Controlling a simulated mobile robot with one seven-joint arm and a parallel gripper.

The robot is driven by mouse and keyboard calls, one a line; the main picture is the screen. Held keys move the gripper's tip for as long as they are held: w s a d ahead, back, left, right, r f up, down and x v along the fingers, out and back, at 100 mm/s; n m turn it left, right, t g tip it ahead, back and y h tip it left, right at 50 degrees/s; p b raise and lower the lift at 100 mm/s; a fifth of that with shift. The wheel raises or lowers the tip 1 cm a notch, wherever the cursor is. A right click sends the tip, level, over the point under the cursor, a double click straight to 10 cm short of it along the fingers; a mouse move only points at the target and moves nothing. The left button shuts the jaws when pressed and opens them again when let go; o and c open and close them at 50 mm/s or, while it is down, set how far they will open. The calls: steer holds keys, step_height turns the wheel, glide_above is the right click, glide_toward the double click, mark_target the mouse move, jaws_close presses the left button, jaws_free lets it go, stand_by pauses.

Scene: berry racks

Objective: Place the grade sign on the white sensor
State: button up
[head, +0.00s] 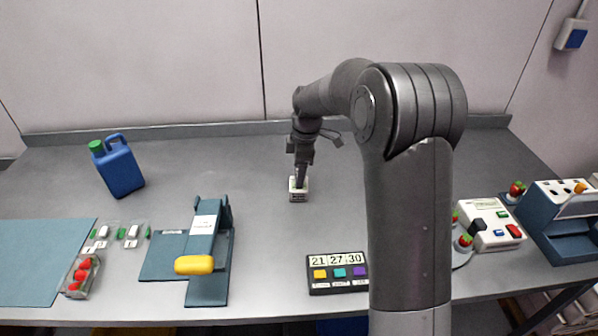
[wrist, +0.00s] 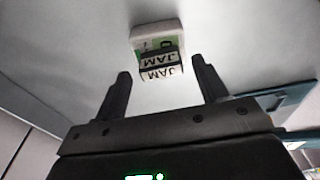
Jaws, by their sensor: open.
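A small white block (head: 299,194) stands on the grey bench under my gripper (head: 301,178) in the head view. In the wrist view it shows as a white piece (wrist: 152,33) with a green lettered face. A dark-and-white sign reading JAM (wrist: 160,72) sits against that face; I take it as the grade sign. My gripper is open, with one finger on each side of the sign's line and a visible gap to it. The white piece may be the white sensor, but I cannot tell for sure.
A blue jug (head: 118,168) stands at the back left. A blue press with a yellow handle (head: 195,265), a berry punnet (head: 80,275) and a dark number panel (head: 337,273) lie in front. A white button box (head: 492,226) is at right. Bench around the block is clear.

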step_height(320, 180, up, 11)
steer(key=d, duration=0.1)
steer(key=s+d+r+m+t, duration=0.25)
steer(key=s+r+m, duration=0.3)
steer(key=s, duration=0.35)
steer(key=s+d+f+m+t, duration=0.1)
steer(key=s+d+m, duration=0.2)
steer(key=s, duration=0.9)
steer(key=s+d+f+m+t+h, duration=0.1)
steer(key=s+d+m+t, duration=0.1)
steer(key=s+m, duration=0.7)
steer(key=s+d, duration=0.1)
steer(key=s, duration=0.3)
steer(key=shift+s+d+f, duration=0.15)
steer(key=shift+s+f, duration=0.1)
steer(key=shift+m, duration=0.25)
